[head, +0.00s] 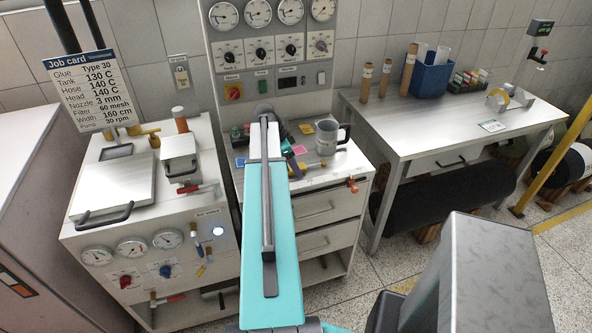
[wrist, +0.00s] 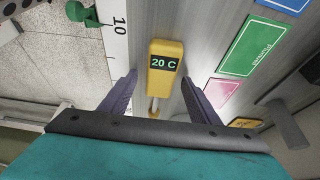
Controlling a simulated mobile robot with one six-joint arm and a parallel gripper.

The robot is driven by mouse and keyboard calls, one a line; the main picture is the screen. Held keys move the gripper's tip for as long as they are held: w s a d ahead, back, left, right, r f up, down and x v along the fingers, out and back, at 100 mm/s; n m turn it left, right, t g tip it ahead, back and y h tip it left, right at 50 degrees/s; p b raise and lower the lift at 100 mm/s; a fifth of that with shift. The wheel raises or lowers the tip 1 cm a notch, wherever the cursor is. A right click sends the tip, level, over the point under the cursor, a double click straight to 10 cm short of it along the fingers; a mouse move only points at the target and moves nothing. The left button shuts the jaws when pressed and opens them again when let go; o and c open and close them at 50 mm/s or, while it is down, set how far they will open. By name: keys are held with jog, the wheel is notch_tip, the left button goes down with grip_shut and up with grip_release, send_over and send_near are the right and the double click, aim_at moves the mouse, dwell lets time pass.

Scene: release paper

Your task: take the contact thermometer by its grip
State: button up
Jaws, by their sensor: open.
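The contact thermometer (wrist: 164,82) shows in the wrist view as a yellow body with a black display reading 20 C. A thin yellowish stem runs from it toward my gripper's palm. It lies on a grey surface. My gripper (wrist: 159,77) is open, with one dark finger on each side of the thermometer's lower part and stem. Gaps show on both sides, and I cannot tell the height between the fingers and the surface.
Green (wrist: 252,45) and pink (wrist: 221,93) cards lie right of the thermometer. A white scale strip (wrist: 115,40) is on the left. In the head view a grey mug (head: 327,138) stands right of my arm, and a gauge panel (head: 275,50) rises behind.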

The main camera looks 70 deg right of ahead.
jog(key=c, duration=1.3)
jog(key=shift+o, duration=0.2)
jog(key=shift+r, duration=0.15)
jog(key=shift+r+b, duration=0.9)
jog(key=shift+r, duration=0.75)
jog(key=s+r+b, duration=0.1)
jog(key=s+b, duration=0.4)
jog(key=s, duration=1.1)
jog(key=shift+a+r, duration=0.25)
jog(key=shift+a, duration=0.1)
